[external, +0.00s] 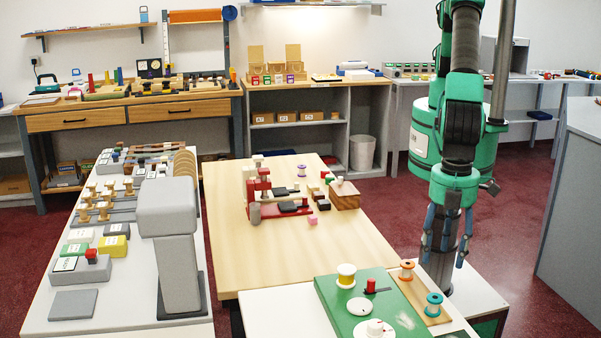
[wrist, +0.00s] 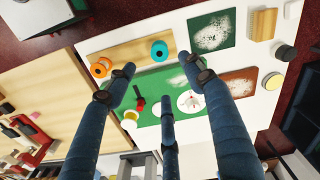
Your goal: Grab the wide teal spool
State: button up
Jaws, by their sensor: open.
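The teal spool (external: 434,304) stands upright at the near end of a small wooden board (external: 417,292), on the right part of the green panel's counter. It also shows in the wrist view (wrist: 159,50), between and beyond two of my finger tips. An orange-wound spool (external: 407,269) stands on the same board; it shows in the wrist view (wrist: 101,67) left of the teal one. My gripper (external: 446,250) points down with its fingers spread, open and empty. In the wrist view (wrist: 158,77) nothing lies between the fingers. It is apart from the teal spool.
The wrist view shows a dark green speckled mat (wrist: 211,32), a brown mat (wrist: 235,85) and round tins (wrist: 285,53). A wooden table (external: 270,235) stands beyond.

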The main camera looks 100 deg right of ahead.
aim_at(436, 297)
jog(key=shift+f+p, duration=0.45)
jog(key=shift+f, duration=3.85)
jog(key=shift+f, duration=0.15)
jog(key=shift+d+f+p, duration=0.15)
jog(key=shift+f+p, duration=0.45)
jog(key=shift+f, duration=1.85)
jog(key=shift+c, duration=0.5)
jog(key=c, duration=1)
